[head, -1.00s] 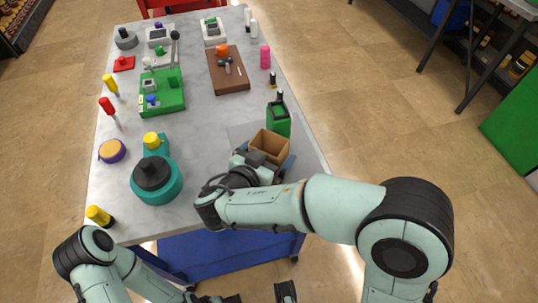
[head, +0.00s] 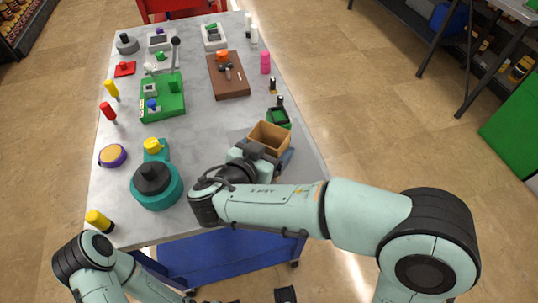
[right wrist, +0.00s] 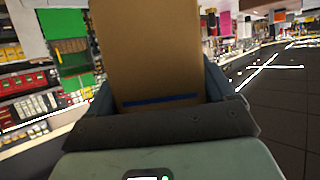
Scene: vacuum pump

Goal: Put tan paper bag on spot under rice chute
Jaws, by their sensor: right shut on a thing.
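The tan paper bag (head: 271,136) is open at the top and upright in the head view, near the right edge of the grey table. My right gripper (head: 264,154) is shut on it from the near side. In the right wrist view the bag (right wrist: 150,50) fills the middle between blue-grey fingers. A green object with a black top (head: 279,117) stands just beyond the bag, partly hidden by it. I cannot clearly make out the rice chute or the spot under it. My left arm is at the bottom left; its gripper is largely cut off.
On the grey table (head: 205,130) stand a teal pump with a black cap (head: 156,186), a green board with parts (head: 162,97), a brown board (head: 229,76) and a pink bottle (head: 265,62). Yellow and red-handled tools line the left edge. A blue cart (head: 225,262) is at the near end.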

